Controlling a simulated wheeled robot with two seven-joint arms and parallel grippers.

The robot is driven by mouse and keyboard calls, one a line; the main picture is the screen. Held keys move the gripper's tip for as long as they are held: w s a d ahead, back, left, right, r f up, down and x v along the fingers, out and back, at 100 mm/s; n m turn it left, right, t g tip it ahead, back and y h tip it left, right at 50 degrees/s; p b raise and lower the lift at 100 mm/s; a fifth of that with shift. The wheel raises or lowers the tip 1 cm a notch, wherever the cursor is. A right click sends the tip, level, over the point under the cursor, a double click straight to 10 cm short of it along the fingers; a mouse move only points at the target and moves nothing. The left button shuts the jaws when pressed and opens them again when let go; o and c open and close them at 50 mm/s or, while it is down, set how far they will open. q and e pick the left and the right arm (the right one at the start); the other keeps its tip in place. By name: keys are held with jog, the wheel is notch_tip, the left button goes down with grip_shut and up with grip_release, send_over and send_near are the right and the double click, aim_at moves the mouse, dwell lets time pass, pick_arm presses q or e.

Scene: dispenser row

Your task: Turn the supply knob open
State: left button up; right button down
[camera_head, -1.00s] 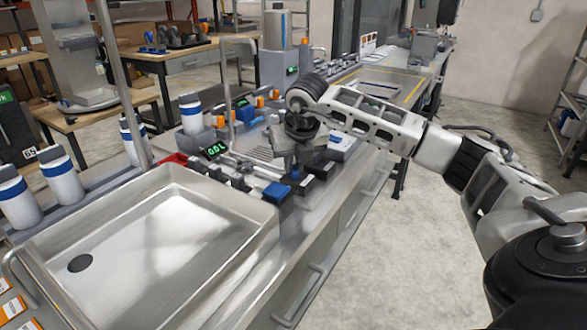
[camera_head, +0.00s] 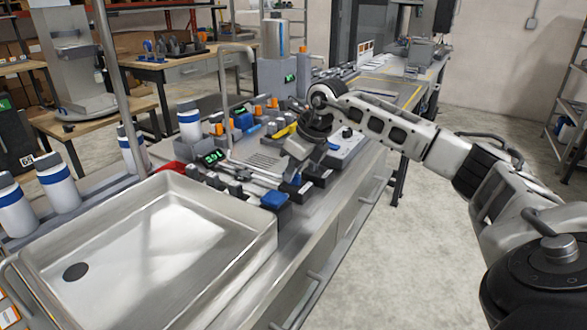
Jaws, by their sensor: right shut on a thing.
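My right gripper (camera_head: 292,170) reaches down over the row of small dark valve blocks along the bench's front edge. It is shut on the supply knob, of which only a small blue part (camera_head: 297,180) shows below the fingers. The gripper hides most of the knob, so its exact angle cannot be told. A second block with a blue top (camera_head: 275,197) stands just left of and nearer than the gripper, untouched. A green digital readout (camera_head: 212,157) is lit behind the blocks; its digits are too small to read surely. My left gripper is not in view.
A steel sink (camera_head: 150,235) fills the near left of the bench. White bottles with blue bands (camera_head: 57,182) stand along its far side. The floor (camera_head: 410,250) to the right is clear.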

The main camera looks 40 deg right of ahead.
dwell(0.5)
jog(key=c, duration=1.4)
grip_release()
jog(key=shift+c, duration=0.2)
jog(key=v, duration=1.6)
jog(key=shift+d, duration=0.1)
